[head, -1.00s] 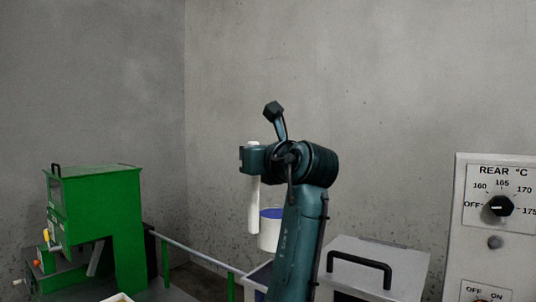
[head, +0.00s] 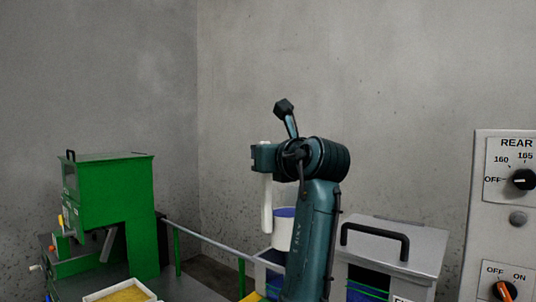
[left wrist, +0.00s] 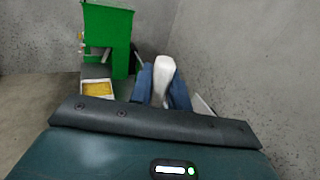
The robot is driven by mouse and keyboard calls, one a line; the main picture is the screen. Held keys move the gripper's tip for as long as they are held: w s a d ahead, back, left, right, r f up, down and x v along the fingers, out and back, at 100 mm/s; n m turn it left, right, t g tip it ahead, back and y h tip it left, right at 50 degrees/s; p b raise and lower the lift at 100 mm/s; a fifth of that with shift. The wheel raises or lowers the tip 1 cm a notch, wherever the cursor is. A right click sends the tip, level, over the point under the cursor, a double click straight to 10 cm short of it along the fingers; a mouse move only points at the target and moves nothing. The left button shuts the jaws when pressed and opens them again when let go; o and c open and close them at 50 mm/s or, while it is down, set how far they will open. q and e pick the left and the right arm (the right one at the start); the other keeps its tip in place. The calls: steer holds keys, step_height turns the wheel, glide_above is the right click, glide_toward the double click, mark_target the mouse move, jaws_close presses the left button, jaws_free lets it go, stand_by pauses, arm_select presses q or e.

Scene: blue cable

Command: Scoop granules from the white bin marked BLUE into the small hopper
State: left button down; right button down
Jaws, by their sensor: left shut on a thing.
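My left gripper (head: 263,157) is shut on the upright white handle of a scoop (head: 266,205) and holds it in the air. The scoop's white cup hangs at the bottom, with blue showing inside its rim. The handle also shows between the fingers in the left wrist view (left wrist: 164,75). A pale-walled open bin (head: 262,264) sits below the cup, partly hidden by my arm; no BLUE mark is readable on it. I cannot tell which thing is the small hopper. My right gripper is not in view.
A green machine (head: 110,205) stands at the left, with a tray of yellow granules (head: 120,292) before it. A grey box with a black handle (head: 385,241) stands right of my arm. A control panel (head: 505,215) is at far right. A rail (head: 205,238) runs behind.

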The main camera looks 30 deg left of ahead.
arm_select(q)
steer(key=a+f+n+g+h+p, duration=0.3)
steer(key=a+f+n+h+p, duration=0.15)
steer(key=a+f+h, duration=0.5)
steer(key=w+a+f+g+h, duration=0.1)
steer(key=a+f+h, duration=0.4)
steer(key=f+h, duration=0.2)
steer(key=shift+a+f+n+h, duration=0.2)
steer(key=shift+f+n+h, duration=0.15)
steer(key=shift+f, duration=0.95)
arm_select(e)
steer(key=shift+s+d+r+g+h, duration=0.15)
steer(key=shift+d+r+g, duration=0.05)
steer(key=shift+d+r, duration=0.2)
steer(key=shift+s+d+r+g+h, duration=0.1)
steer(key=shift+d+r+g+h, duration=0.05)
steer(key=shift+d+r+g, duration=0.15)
arm_select(q)
steer(key=shift+w, duration=0.1)
